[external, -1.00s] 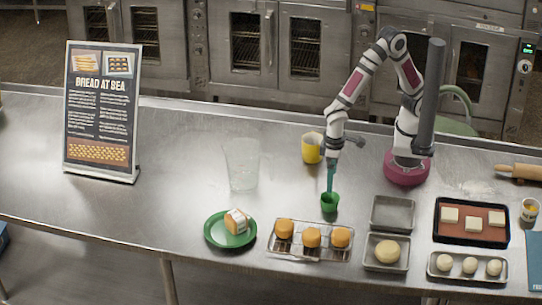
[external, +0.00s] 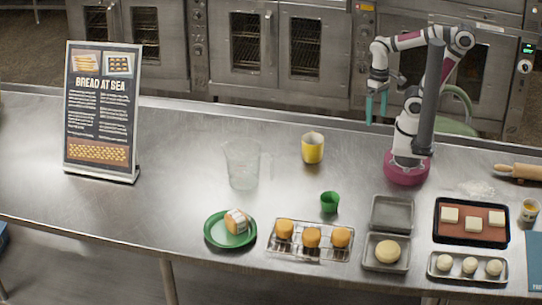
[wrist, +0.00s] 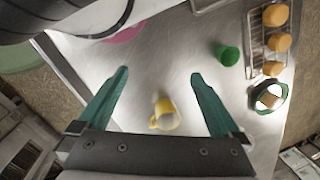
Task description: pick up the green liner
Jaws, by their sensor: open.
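The green liner (external: 329,202) is a small green cup standing upright on the steel counter, behind the wire rack. It also shows in the wrist view (wrist: 228,55), right of and beyond my fingertips. My gripper (external: 376,108) is raised high above the back of the counter, fingers pointing down, well away from the liner. In the wrist view my gripper (wrist: 158,75) has its two teal fingers spread wide with nothing between the tips.
A yellow mug (external: 312,148) stands behind the liner, and a clear pitcher (external: 241,166) to its left. A wire rack (external: 310,254) with orange buns and a green plate (external: 230,242) lie in front. Metal trays (external: 391,214) are at right. Counter around the liner is clear.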

